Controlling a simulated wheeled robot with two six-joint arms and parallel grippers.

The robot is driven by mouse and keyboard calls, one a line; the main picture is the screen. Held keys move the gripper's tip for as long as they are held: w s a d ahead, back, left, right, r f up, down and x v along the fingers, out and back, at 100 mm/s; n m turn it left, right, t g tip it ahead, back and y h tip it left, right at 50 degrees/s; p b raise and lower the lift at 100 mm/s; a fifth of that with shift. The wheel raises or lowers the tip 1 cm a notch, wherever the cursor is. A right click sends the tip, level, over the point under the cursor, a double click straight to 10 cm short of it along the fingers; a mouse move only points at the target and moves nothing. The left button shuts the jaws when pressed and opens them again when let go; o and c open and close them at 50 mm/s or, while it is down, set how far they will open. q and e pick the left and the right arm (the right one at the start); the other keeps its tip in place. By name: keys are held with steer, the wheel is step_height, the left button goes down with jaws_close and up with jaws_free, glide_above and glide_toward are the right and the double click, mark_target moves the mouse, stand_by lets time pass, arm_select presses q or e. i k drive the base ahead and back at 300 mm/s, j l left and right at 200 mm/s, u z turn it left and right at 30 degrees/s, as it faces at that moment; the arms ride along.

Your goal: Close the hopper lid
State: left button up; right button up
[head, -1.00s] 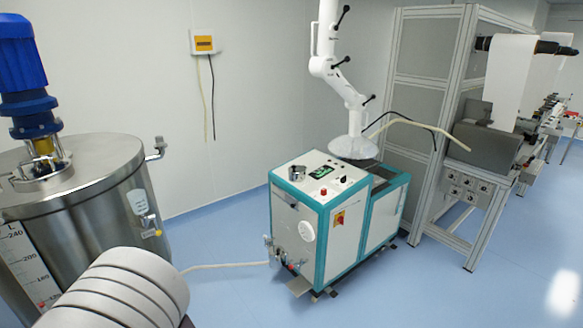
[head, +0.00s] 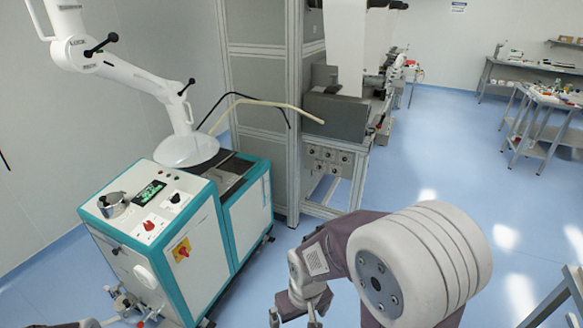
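A white and teal machine (head: 185,250) stands on the floor at left centre in the head view. The hopper (head: 232,178) seems to be the dark, open-looking area on top of its rear right section, under a white extraction hood (head: 187,148). The lid cannot be clearly made out; the hood covers part of this area. My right gripper (head: 294,318) is low in the view, right of the machine and apart from it. Its two fingers look spread, with nothing seen between them, and their tips are near the bottom edge.
The hood's white jointed arm (head: 130,72) hangs over the machine. A pale hose (head: 265,103) and a black cable run to a tall grey metal frame (head: 293,110) behind. Carts (head: 550,105) stand at the far right.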

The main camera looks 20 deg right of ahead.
mark_target(224, 180)
steer(key=i+l+z, duration=0.15)
steer(key=i+l, duration=0.15)
steer(key=i, duration=0.3)
steer(key=i+l+u, duration=0.15)
steer(key=i, duration=0.25)
steer(key=i+l, duration=0.25)
steer(key=i, duration=0.2)
steer(key=i+l+u, duration=0.15)
steer(key=i, duration=0.3)
